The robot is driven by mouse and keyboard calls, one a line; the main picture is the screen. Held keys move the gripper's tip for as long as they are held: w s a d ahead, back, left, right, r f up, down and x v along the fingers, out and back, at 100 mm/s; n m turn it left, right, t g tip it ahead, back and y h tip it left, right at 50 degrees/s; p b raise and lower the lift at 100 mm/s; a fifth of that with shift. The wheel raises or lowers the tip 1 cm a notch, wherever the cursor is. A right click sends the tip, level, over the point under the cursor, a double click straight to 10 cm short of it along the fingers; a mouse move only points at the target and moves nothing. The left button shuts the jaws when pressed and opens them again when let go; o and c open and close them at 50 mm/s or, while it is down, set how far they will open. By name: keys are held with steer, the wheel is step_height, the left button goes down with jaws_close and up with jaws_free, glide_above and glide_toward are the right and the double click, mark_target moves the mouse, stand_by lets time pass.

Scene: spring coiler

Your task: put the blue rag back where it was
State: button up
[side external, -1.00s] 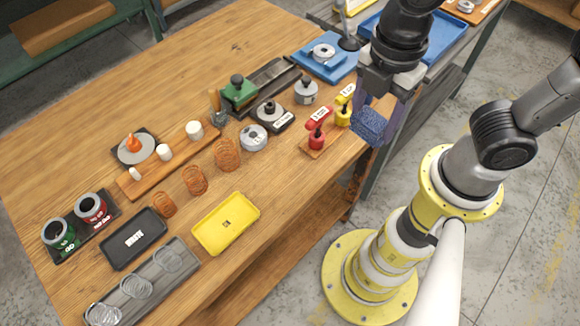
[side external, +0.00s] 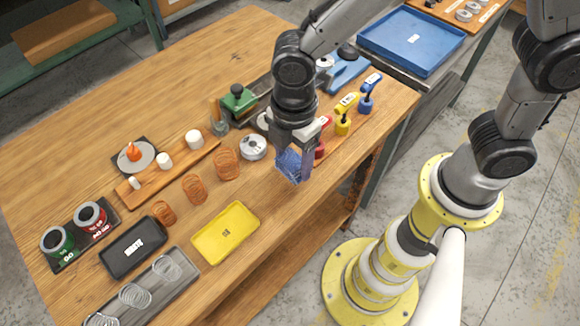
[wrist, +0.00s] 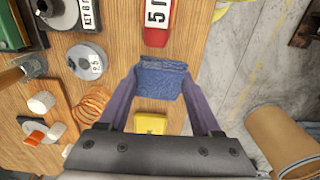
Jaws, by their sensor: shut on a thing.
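The blue rag (side external: 291,165) is a folded, textured cloth held between the fingers of my gripper (side external: 298,172). In the wrist view the blue rag (wrist: 161,79) fills the gap between the two purple fingertips of my gripper (wrist: 161,88). It hangs near the front edge of the wooden bench, right of the copper springs and left of the red bottle. Whether its underside touches the bench I cannot tell. My wrist hides part of the bench behind it.
A yellow tray (side external: 225,233) lies to the lower left. A red bottle (wrist: 157,24) stands close to the rag, with yellow (side external: 343,118) and blue (side external: 367,98) bottles beyond. A silver spool (side external: 253,147) and copper springs (side external: 227,164) stand on the left.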

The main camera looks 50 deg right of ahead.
mark_target(290, 171)
steer(key=shift+w+a+f, duration=0.15)
steer(key=shift+w+f, duration=0.05)
steer(key=shift+f, duration=1.65)
steer(key=shift+f, duration=0.2)
steer(key=o, duration=1.3)
steer(key=shift+r, duration=0.1)
step_height(290, 171, up, 12)
steer(key=shift+r, duration=0.15)
